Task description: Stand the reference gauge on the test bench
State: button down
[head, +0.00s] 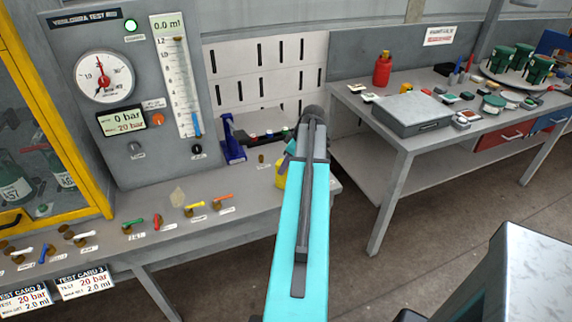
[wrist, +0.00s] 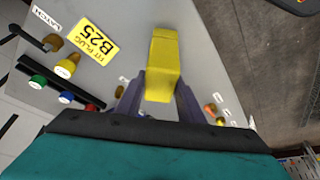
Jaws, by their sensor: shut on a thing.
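My gripper (wrist: 160,100) is shut on a yellow block-like thing (wrist: 163,60) with a dark underside edge, seen in the wrist view. No marking on it shows, so I cannot tell for sure that it is the reference gauge. In the head view, my arm hides the gripper and most of what it holds. The gripper is over the right end of the grey test bench (head: 240,205). Whether the yellow thing touches the bench top cannot be told. A round dial (head: 103,76) is fixed on the bench's tall panel.
A blue stand (head: 232,140) is at the bench's back. Small valves line the bench front. A second table (head: 350,98) with a grey case (head: 412,112) stands right, across a floor gap.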

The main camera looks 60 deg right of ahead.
jog(key=shift+f, duration=0.35)
jog(key=c, duration=1.1)
grip_release()
jog(key=shift+b+v, duration=1.5)
jog(key=shift+v, duration=5.45)
jog(key=shift+s+f, duration=0.1)
